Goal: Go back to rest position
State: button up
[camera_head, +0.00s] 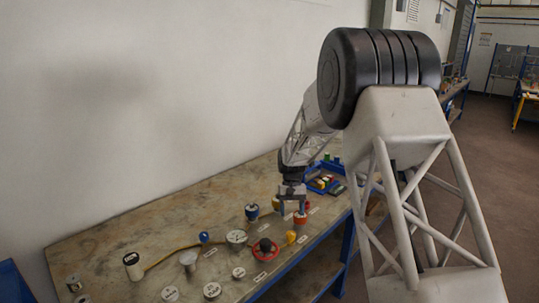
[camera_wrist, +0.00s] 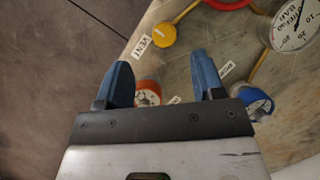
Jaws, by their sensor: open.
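My gripper (camera_head: 291,208) is over the far right part of the workbench (camera_head: 120,227), with its fingers pointing down. In the wrist view its two blue fingers (camera_wrist: 162,70) are spread apart. An orange-red flanged vessel (camera_head: 301,219) stands close by the fingers in the head view. In the wrist view the orange-red vessel (camera_wrist: 148,93) shows partly between the fingers, nearer the left one; I cannot tell whether it touches. A blue-collared vessel (camera_head: 252,212) stands to the left, and it shows right of the fingers in the wrist view (camera_wrist: 256,101).
A yellow cap (camera_head: 290,237), a red handwheel (camera_head: 264,248), a gauge (camera_wrist: 296,24) and several small vessels with labels stand on the bench. A blue tray (camera_head: 325,183) of parts lies behind my gripper. A wall (camera_head: 150,100) borders the bench's back.

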jog(key=s+d+r+t, duration=0.2)
jog(key=s+d+r, duration=0.1)
jog(key=s+r, duration=0.8)
jog(key=s+d+r+t, duration=0.1)
jog(key=s+d+r, duration=0.1)
jog(key=s+r, duration=0.9)
jog(key=s+d+f+t, duration=0.1)
jog(key=s+t, duration=0.1)
jog(key=s, duration=1.2)
jog(key=s+d+f+t, duration=0.1)
jog(key=s, duration=1.4)
jog(key=shift+s+d+f+t, duration=0.15)
jog(key=shift+d+f+t, duration=0.15)
jog(key=shift+d+t, duration=0.1)
